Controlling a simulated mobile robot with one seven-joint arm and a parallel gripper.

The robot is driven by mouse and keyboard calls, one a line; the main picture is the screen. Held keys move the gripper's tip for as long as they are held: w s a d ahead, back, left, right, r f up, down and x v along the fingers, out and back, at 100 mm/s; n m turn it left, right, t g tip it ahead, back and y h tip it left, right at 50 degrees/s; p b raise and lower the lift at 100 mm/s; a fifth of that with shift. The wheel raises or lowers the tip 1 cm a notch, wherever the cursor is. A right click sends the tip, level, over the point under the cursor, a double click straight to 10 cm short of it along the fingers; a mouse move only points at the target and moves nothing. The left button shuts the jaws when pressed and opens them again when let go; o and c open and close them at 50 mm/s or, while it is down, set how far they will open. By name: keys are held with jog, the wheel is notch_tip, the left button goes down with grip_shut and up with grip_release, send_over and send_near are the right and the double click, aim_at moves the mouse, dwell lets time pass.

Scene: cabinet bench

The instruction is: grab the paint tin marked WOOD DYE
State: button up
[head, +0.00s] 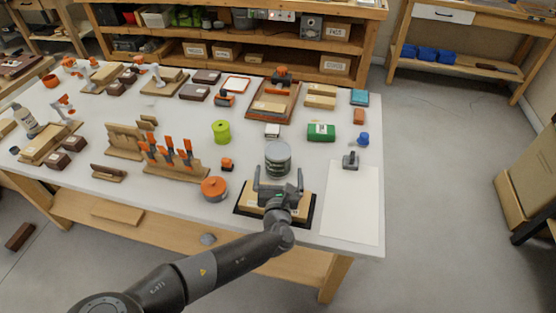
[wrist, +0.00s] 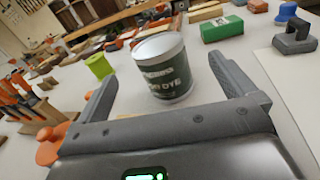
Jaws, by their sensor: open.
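The paint tin (head: 278,158) is a grey-white can with a dark green label, upright on the white bench. In the wrist view the tin (wrist: 163,70) shows part of its label, with letters ending in "DYE". My gripper (head: 278,177) is at the bench's front edge area, just in front of the tin. In the wrist view my gripper (wrist: 168,75) has its two fingers spread wide, one to each side of the tin. The tin appears between or just beyond the fingertips, and I see no contact. Nothing is held.
A wooden board on a black base (head: 243,204) lies under my gripper. An orange round container (head: 214,188) and a lime green spool (head: 220,131) stand left. A green box (head: 321,132) is behind right. A grey clamp-like tool (head: 350,160) and white sheet (head: 352,205) lie right.

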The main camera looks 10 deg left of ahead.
aim_at(278, 149)
jog(key=shift+s+a+n, duration=0.15)
jog(key=shift+s+n, duration=0.2)
jog(key=shift+n, duration=0.15)
jog(key=shift+w+a, duration=0.1)
jog(key=shift+w, duration=0.05)
jog(key=x, duration=1)
jog(key=shift+w, duration=0.2)
jog(key=shift+c, duration=0.3)
jog(key=c, duration=1.2)
jog(key=shift+c, duration=0.4)
